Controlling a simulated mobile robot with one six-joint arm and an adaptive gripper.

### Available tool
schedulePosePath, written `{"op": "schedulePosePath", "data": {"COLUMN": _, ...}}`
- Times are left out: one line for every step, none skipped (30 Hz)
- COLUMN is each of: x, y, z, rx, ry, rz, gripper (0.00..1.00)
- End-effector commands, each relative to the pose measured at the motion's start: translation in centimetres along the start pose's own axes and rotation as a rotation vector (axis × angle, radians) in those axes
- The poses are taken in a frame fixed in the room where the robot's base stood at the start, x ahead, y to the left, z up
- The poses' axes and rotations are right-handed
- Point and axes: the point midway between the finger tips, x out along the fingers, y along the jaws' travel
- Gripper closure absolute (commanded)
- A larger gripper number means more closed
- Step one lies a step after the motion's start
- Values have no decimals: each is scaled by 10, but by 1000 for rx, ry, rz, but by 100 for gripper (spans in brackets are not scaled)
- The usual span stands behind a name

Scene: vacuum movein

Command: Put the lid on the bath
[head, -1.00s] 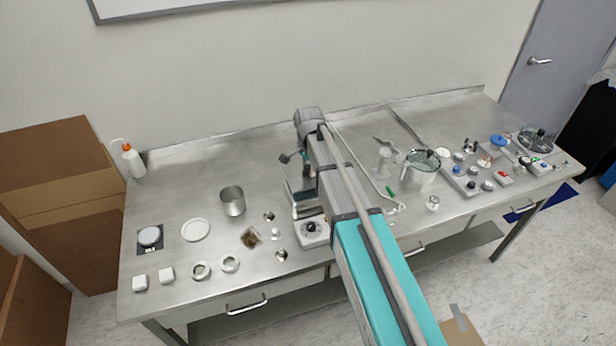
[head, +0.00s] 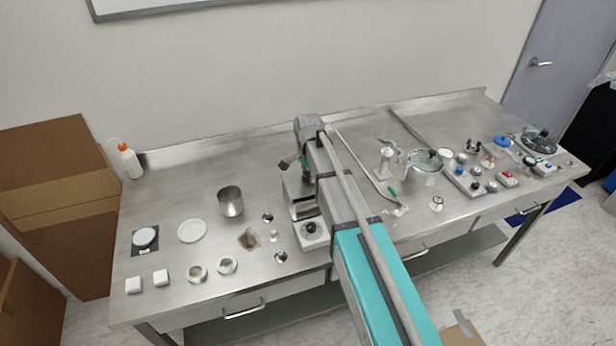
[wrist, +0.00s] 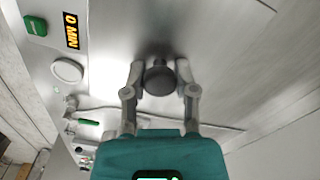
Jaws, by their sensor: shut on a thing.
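My gripper (wrist: 160,75) is shut on a dark round knob (wrist: 159,80), which I take to be the lid's knob. Both fingers flank it in the wrist view. Bright metal lies beneath, but I cannot tell where the lid's plate ends. The bath (wrist: 53,45) shows at the left of that view as a metal panel with a green switch, a "0 MIN" display and a pale dial. In the head view a silver box (head: 300,192), seemingly the bath, stands beside my arm. My arm hides much of the gripper there. I cannot tell whether lid and bath touch.
A steel beaker (head: 231,203) and a white dish (head: 192,231) stand left of the box. A unit with a black knob (head: 312,230) is in front of it. A glass lidded vessel (head: 425,160) and several small items crowd the right.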

Motion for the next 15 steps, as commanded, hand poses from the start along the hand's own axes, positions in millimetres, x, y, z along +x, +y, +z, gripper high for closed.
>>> {"op": "schedulePosePath", "data": {"x": 0, "y": 0, "z": 0, "rx": 0, "ry": 0, "rz": 0, "gripper": 100}}
{"op": "schedulePosePath", "data": {"x": 0, "y": 0, "z": 0, "rx": 0, "ry": 0, "rz": 0, "gripper": 100}}
{"op": "schedulePosePath", "data": {"x": 0, "y": 0, "z": 0, "rx": 0, "ry": 0, "rz": 0, "gripper": 100}}
{"op": "schedulePosePath", "data": {"x": 1, "y": 0, "z": 0, "rx": 0, "ry": 0, "rz": 0, "gripper": 100}}
{"op": "schedulePosePath", "data": {"x": 2, "y": 0, "z": 0, "rx": 0, "ry": 0, "rz": 0, "gripper": 100}}
{"op": "schedulePosePath", "data": {"x": 3, "y": 0, "z": 0, "rx": 0, "ry": 0, "rz": 0, "gripper": 100}}
{"op": "schedulePosePath", "data": {"x": 4, "y": 0, "z": 0, "rx": 0, "ry": 0, "rz": 0, "gripper": 100}}
{"op": "schedulePosePath", "data": {"x": 4, "y": 0, "z": 0, "rx": 0, "ry": 0, "rz": 0, "gripper": 100}}
{"op": "schedulePosePath", "data": {"x": 5, "y": 0, "z": 0, "rx": 0, "ry": 0, "rz": 0, "gripper": 100}}
{"op": "schedulePosePath", "data": {"x": 6, "y": 0, "z": 0, "rx": 0, "ry": 0, "rz": 0, "gripper": 100}}
{"op": "schedulePosePath", "data": {"x": 6, "y": 0, "z": 0, "rx": 0, "ry": 0, "rz": 0, "gripper": 100}}
{"op": "schedulePosePath", "data": {"x": 7, "y": 0, "z": 0, "rx": 0, "ry": 0, "rz": 0, "gripper": 100}}
{"op": "schedulePosePath", "data": {"x": 8, "y": 0, "z": 0, "rx": 0, "ry": 0, "rz": 0, "gripper": 100}}
{"op": "schedulePosePath", "data": {"x": 8, "y": 0, "z": 0, "rx": 0, "ry": 0, "rz": 0, "gripper": 100}}
{"op": "schedulePosePath", "data": {"x": 9, "y": 0, "z": 0, "rx": 0, "ry": 0, "rz": 0, "gripper": 100}}
